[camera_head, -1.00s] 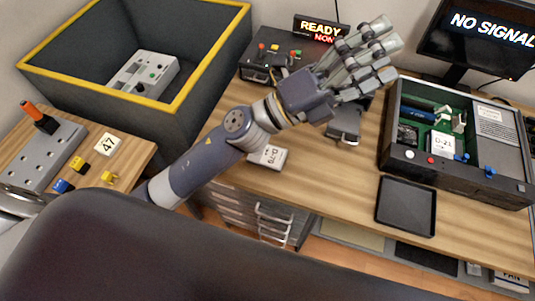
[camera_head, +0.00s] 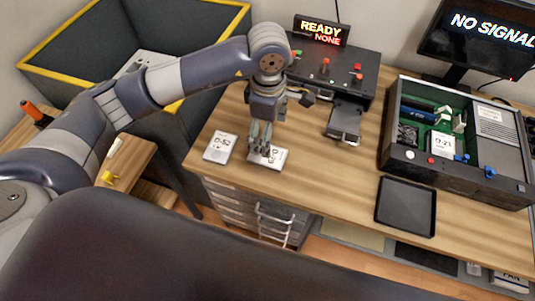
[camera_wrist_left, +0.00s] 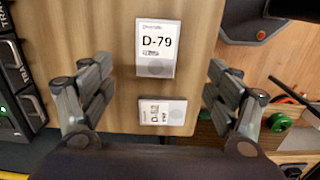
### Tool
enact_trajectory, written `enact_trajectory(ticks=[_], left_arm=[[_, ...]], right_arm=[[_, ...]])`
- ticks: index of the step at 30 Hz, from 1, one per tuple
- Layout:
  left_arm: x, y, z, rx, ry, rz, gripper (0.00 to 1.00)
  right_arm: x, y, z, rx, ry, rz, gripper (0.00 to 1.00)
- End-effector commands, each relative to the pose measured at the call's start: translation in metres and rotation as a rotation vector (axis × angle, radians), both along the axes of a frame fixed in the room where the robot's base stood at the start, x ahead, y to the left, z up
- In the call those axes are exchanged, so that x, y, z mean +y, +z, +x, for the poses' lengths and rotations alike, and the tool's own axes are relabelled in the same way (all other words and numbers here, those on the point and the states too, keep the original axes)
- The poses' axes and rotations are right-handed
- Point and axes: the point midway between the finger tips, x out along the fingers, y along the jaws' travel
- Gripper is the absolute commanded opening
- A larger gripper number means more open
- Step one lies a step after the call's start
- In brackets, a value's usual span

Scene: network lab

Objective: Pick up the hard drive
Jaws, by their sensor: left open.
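A white hard drive labelled D-79 (camera_head: 272,160) lies flat near the front edge of the wooden desk. A second white drive (camera_head: 220,148), its label apparently D-52, lies just left of it. My left gripper (camera_head: 261,150) points down over D-79, open and empty, its fingers partly covering that drive. In the left wrist view D-79 (camera_wrist_left: 157,50) lies upper middle and the second drive (camera_wrist_left: 167,113) lies below it, between the spread fingers (camera_wrist_left: 160,95). Contact with a drive is not visible. A third drive, D-21 (camera_head: 442,146), sits inside the open case. My right gripper is not in view.
The open case (camera_head: 455,179) stands on the right, with a black tray (camera_head: 405,206) in front of it. A dark dock box with an extended tray (camera_head: 345,120) stands behind the gripper, beneath a READY NONE sign (camera_head: 320,31). A yellow-rimmed bin (camera_head: 60,50) is at left.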

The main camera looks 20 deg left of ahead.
Motion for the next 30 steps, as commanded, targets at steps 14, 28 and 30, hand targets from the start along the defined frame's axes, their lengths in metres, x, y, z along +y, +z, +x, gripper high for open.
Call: enact_trajectory(ticks=[14,28,30], left_arm=[[0.002,-0.056,0.000,0.004,0.001,0.003,0.82],[0.004,-0.105,0.006,0.001,0.000,0.003,0.82],[0.004,-0.105,0.006,0.001,-0.001,0.003,0.82]], right_arm=[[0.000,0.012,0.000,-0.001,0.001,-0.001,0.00],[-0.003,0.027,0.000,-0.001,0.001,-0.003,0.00],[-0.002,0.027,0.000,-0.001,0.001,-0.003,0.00]])
